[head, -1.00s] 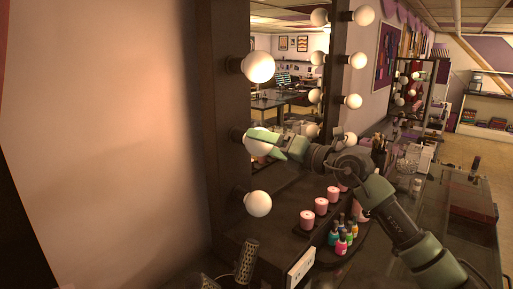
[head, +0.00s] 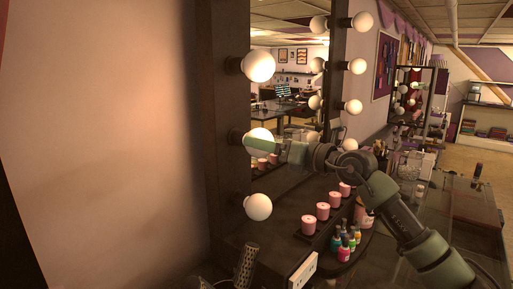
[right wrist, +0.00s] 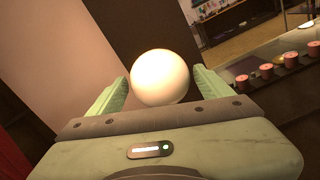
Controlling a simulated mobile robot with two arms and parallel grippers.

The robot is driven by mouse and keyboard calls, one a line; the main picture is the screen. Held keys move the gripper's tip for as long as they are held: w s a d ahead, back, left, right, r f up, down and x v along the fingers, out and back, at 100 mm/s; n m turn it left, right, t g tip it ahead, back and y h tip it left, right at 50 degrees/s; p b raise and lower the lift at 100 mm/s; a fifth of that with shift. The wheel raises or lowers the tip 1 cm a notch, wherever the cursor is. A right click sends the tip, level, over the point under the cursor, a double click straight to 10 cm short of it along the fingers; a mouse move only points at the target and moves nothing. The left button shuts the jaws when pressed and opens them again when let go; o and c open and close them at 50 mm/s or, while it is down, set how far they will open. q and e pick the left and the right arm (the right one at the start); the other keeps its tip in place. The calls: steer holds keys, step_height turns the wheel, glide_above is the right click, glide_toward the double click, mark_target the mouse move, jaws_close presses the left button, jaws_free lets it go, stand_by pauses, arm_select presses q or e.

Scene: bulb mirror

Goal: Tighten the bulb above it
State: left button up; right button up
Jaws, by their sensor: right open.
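In the head view, a dark mirror frame (head: 222,110) carries round white bulbs on its left post: an upper bulb (head: 258,66), a middle bulb (head: 260,136) and a lower bulb (head: 258,207). My right gripper (head: 262,146) reaches in from the right at the middle bulb, with a green finger across its lower part. In the right wrist view, the lit bulb (right wrist: 160,77) sits between the two open green fingers of the gripper (right wrist: 159,90). Small gaps seem to show at its sides; contact is hard to tell. My left gripper is not in view.
Pink candles (head: 322,211) and several coloured bottles (head: 343,243) stand on the counter below my right arm. A dark mesh cylinder (head: 246,263) and a white power strip (head: 302,270) are near the front. The mirror glass lies right of the bulb post.

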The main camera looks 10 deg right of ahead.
steer(key=c, duration=1.2)
steer(key=shift+r+m+p, duration=0.1)
steer(key=shift+m+p, duration=1)
steer(key=shift+p, duration=0.15)
steer(key=shift+c, duration=0.2)
steer(key=shift+m+p, duration=1.1)
steer(key=shift+p, duration=0.1)
steer(key=shift+m, duration=0.3)
steer(key=shift+p, duration=0.3)
